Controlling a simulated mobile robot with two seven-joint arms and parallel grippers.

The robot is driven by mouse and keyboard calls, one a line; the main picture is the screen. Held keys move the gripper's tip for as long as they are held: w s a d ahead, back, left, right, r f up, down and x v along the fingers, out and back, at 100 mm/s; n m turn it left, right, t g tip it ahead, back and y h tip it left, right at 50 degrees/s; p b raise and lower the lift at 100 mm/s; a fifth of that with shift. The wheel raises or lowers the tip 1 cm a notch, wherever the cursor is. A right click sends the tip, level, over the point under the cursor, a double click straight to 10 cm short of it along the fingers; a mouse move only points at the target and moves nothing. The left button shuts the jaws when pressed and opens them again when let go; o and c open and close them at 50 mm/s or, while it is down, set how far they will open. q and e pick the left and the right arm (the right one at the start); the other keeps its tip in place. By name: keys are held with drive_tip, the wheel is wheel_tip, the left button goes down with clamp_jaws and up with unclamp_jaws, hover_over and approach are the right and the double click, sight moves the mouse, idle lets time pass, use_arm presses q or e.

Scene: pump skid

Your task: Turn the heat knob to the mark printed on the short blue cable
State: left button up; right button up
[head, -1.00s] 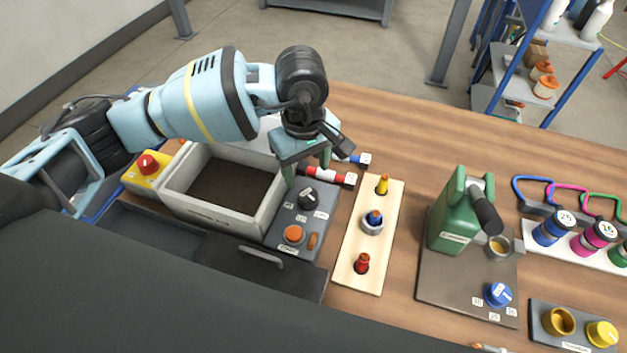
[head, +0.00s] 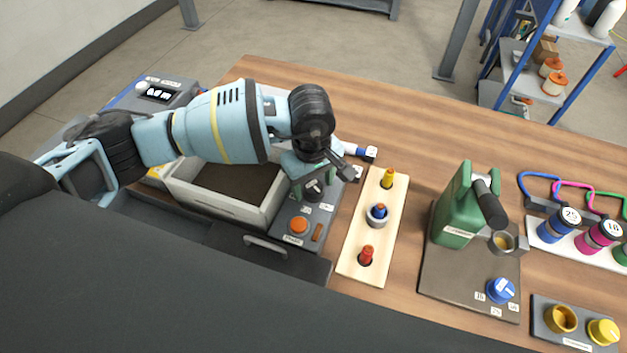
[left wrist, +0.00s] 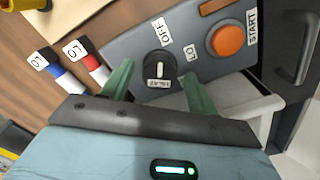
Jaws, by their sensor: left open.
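The line runs roughly up and down in the left wrist view. My left gripper (left wrist: 159,76) is open, its green fingers on either side of the knob; contact cannot be told. In the head view the left gripper (head: 312,188) hangs over the knob (head: 314,187). The short blue cable (left wrist: 69,82) lies beside the panel with a white tag (left wrist: 44,60), its print too small to read surely. It also shows in the head view (head: 354,152).
A red cable (left wrist: 95,66) with a similar tag lies beside the blue one. An orange START button (head: 298,226) is on the panel. A grey bin (head: 225,203) stands left of it, a wooden peg board (head: 372,240) right.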

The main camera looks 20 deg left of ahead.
use_arm(q)
drive_tip(key=shift+c, duration=0.2)
drive_tip(key=c, duration=0.9)
drive_tip(key=shift+c, duration=0.2)
